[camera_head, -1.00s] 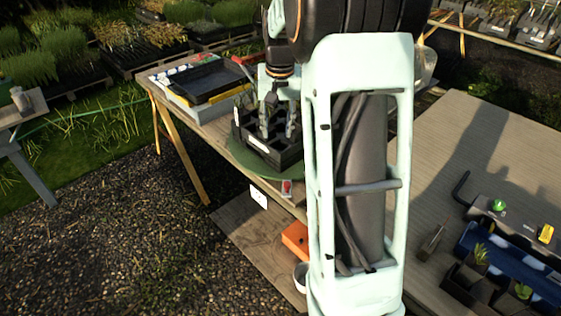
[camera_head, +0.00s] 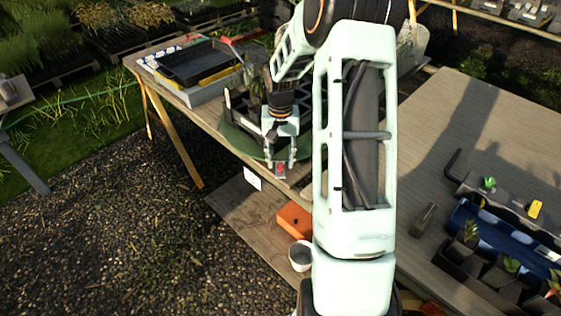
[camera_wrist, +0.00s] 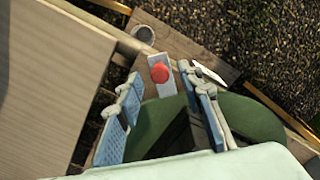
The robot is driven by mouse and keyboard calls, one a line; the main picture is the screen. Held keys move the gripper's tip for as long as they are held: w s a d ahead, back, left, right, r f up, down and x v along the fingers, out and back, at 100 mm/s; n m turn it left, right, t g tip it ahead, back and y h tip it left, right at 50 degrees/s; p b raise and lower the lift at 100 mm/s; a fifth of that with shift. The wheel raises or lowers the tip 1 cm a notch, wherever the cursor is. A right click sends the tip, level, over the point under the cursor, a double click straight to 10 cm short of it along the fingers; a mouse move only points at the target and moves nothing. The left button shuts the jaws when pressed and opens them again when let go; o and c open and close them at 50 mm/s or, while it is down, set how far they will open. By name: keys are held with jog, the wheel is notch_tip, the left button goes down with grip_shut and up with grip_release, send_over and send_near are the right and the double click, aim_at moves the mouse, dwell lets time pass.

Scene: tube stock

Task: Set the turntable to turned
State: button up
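The turntable is a green disc (camera_head: 236,142) on the near side of the wooden bench, partly hidden by my arm. In the wrist view its green surface (camera_wrist: 255,118) lies below and beyond my fingers. A dark crate stands on it, mostly hidden behind my arm; which way it faces I cannot tell. A red button (camera_wrist: 159,73) on a pale plate sits at the bench edge beside the disc. My gripper (camera_wrist: 162,82) is open and empty, its two blue-padded fingers apart, with the button showing between their tips. Whether it touches anything I cannot tell.
A black tray (camera_head: 190,62) lies at the bench's far left. An orange box (camera_head: 294,220) and a white cup (camera_head: 300,256) stand on the lower shelf. A wooden table (camera_head: 470,130) at right holds a blue tray (camera_head: 490,232) with plants.

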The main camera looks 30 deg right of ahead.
jog(key=shift+f, duration=0.5)
grip_shut()
